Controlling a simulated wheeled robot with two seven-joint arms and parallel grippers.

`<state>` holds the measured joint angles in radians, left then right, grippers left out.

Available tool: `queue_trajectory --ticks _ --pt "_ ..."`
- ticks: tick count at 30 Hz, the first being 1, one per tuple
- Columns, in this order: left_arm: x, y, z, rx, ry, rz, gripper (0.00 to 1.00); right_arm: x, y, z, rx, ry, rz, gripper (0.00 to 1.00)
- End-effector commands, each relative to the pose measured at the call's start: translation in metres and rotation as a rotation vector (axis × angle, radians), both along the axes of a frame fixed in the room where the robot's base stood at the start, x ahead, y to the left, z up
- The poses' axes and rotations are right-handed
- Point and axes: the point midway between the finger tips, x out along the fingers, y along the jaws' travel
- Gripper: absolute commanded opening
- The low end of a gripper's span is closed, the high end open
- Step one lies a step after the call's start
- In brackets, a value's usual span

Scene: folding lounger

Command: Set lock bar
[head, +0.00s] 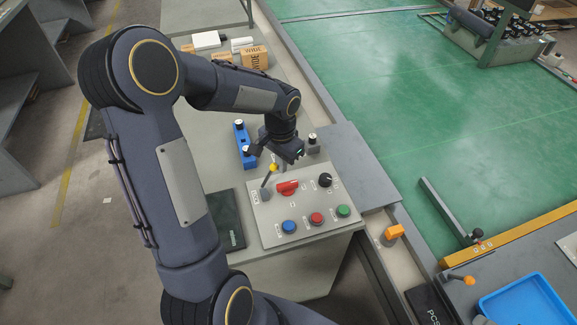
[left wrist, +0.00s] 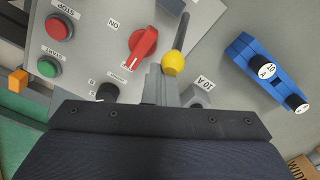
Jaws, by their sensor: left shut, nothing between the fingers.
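My left gripper (head: 277,160) is over the grey control panel (head: 262,226), shut and empty, close to a lever with a yellow ball (head: 272,168). In the left wrist view the shut fingers (left wrist: 162,88) lie right beside the yellow ball (left wrist: 173,64); I cannot tell whether they touch. The lever's dark rod slants away from the ball. I cannot make out a part marked as a lock bar; a long grey bar (head: 446,207) with a black knob lies at the green floor's edge, far from the gripper. My right gripper is not in view.
The panel has a red rotary switch (head: 288,188), a black knob (head: 325,180) and blue, red and green buttons. Boxes (head: 254,57) lie behind. A blue tray (head: 527,303) is at lower right.

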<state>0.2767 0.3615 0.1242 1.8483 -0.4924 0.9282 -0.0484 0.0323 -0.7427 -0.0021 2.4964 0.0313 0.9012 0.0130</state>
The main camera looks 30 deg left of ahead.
Motion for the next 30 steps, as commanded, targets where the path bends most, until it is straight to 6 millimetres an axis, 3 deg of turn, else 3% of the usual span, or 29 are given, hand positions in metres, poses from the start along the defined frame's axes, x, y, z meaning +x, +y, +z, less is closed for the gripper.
queue_trajectory --ticks 1,4,30 --pt "-0.009 0.003 -0.005 0.001 0.026 0.007 0.0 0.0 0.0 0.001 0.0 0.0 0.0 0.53" --pt "-0.012 0.006 -0.003 0.0 0.027 0.007 0.0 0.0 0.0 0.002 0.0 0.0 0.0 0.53" --pt "-0.019 0.015 0.004 -0.001 0.008 0.001 0.0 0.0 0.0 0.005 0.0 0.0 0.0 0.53"
